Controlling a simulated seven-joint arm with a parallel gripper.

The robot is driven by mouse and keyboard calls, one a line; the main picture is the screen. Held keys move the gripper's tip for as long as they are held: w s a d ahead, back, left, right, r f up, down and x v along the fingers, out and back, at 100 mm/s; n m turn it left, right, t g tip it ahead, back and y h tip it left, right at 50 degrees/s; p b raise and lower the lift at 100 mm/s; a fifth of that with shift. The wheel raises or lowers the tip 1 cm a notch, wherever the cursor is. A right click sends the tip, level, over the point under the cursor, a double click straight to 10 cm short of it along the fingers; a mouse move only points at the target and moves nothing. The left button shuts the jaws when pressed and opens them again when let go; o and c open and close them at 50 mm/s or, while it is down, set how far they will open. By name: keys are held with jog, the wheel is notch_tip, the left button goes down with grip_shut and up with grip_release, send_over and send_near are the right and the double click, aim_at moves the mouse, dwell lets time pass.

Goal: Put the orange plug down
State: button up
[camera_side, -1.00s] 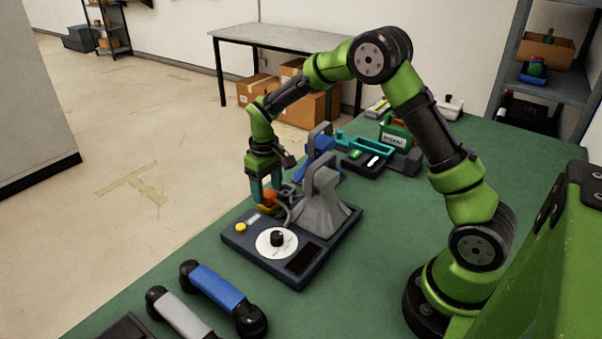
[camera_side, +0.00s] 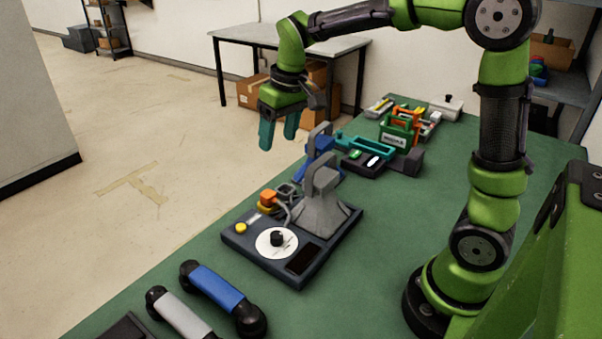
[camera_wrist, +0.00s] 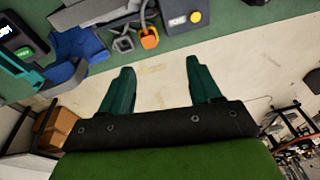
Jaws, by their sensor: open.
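The orange plug (camera_side: 268,196) sits at the back left corner of the dark phone base (camera_side: 262,256), beside the grey cradle (camera_side: 320,207) and a grey cable. It also shows in the wrist view (camera_wrist: 149,38), near the top, beyond my fingertips. My gripper (camera_side: 278,146) is open and empty, with its two teal fingers apart. It hangs well above the plug, past the table's left edge in the side view. In the wrist view the fingers (camera_wrist: 158,66) have only floor between them.
A blue handset (camera_side: 218,286) and a grey handset (camera_side: 181,317) lie in front of the base. Behind it stand a blue holder (camera_side: 318,150), a teal tray (camera_side: 366,146) and a green box (camera_side: 396,135).

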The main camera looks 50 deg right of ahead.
jog(key=s+a+r+m+t, duration=0.1)
jog(key=s+a+t, duration=0.1)
jog(key=s, duration=0.6)
jog(key=s+a+m+t+y, duration=0.1)
jog(key=s+a+t, duration=0.1)
jog(key=s, duration=0.7)
jog(key=shift+s+r+m+t, duration=0.15)
jog(key=shift+r+m+t, duration=0.25)
jog(key=shift+t, duration=0.1)
dwell(0.5)
